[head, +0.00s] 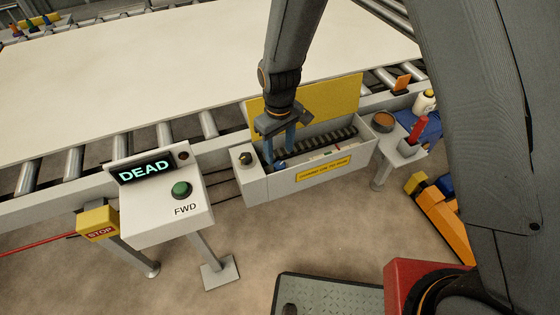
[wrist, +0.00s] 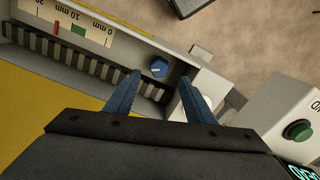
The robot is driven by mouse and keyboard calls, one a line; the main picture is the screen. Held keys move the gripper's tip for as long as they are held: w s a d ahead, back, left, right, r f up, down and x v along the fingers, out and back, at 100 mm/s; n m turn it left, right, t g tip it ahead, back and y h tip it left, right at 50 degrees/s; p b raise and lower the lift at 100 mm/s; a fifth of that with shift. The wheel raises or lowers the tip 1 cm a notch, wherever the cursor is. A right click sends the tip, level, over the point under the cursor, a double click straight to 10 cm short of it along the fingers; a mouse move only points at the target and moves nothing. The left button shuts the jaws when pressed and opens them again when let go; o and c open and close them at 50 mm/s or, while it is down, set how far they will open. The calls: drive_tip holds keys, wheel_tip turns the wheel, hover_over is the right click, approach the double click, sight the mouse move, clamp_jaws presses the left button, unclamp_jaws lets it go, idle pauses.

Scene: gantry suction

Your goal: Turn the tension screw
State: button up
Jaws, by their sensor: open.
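The tension screw appears to be the blue round knob (wrist: 159,67), which has a pale line on its face, inside an open grey box (wrist: 180,62). In the head view the knob (head: 280,165) shows small at the left end of the box (head: 262,187), partly hidden by my gripper. My gripper (wrist: 160,79) is open, its two blue fingers apart and empty. In the wrist view the knob shows between and just beyond the fingertips; I cannot tell the height gap. A scale (wrist: 92,22) marked in mm, with a red pointer (wrist: 57,28) and a green block (wrist: 78,30), lies along the box.
A yellow cover (head: 340,97) stands open behind the box. A ribbed dark belt (head: 335,137) runs inside. Left is a control post with a "DEAD" display (head: 146,172), a green FWD button (head: 181,190) and a yellow STOP box (head: 98,223). A red-handled tool (head: 415,130) stands right.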

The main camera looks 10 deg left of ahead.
sight(280, 164)
drive_tip(key=shift+f+p, duration=0.85)
drive_tip(key=shift+f, duration=2.45)
drive_tip(key=c, duration=1.1)
